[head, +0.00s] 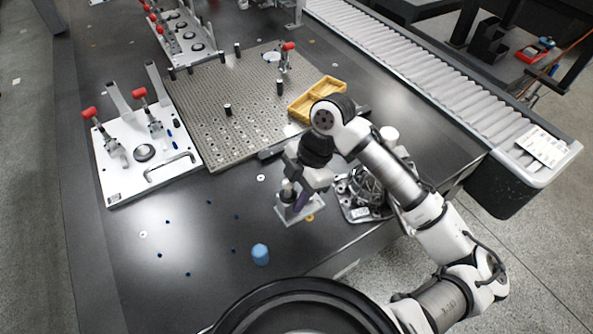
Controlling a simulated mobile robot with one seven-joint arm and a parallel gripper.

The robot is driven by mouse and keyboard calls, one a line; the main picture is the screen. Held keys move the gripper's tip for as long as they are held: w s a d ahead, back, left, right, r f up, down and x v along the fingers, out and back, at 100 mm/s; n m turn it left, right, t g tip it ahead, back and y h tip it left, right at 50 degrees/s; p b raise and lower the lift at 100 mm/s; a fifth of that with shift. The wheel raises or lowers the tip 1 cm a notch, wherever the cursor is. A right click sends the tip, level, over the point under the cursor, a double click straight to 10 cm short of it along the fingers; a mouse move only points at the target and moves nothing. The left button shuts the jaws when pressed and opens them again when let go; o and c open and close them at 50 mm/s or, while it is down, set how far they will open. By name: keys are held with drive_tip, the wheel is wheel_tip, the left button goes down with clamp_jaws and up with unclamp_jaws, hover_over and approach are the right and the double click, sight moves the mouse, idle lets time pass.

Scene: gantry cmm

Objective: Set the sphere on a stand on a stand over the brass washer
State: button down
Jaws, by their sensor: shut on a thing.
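My gripper (299,192) points down over the dark table at the centre right. It is shut on the sphere on a stand, whose pale square base (288,214) shows below the fingers. The sphere and post are mostly hidden by the gripper. A small part of the brass washer (310,217) shows as a yellow edge just right of the base; the rest seems covered by it. I cannot tell whether the base touches the table.
A metal fixture (358,212) stands close on the right. A blue capped cylinder (260,254) stands in front, with small blue pins scattered to the left. The perforated plate (235,135) and yellow tray (317,97) lie behind. A white clamp plate (118,185) lies left.

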drive_tip(key=shift+w, duration=0.2)
drive_tip(key=shift+s+f+b, duration=0.15)
drive_tip(key=shift+f+b, duration=0.3)
drive_tip(key=shift+f, duration=0.05)
drive_tip(key=shift+f+b, duration=2.45)
drive_tip(key=shift+f, duration=0.7)
drive_tip(key=shift+w+d, duration=0.25)
drive_tip(key=shift+f+b, duration=0.3)
drive_tip(key=shift+b, duration=0.15)
drive_tip(key=c, duration=0.8)
unclamp_jaws()
drive_tip(key=shift+c, duration=0.2)
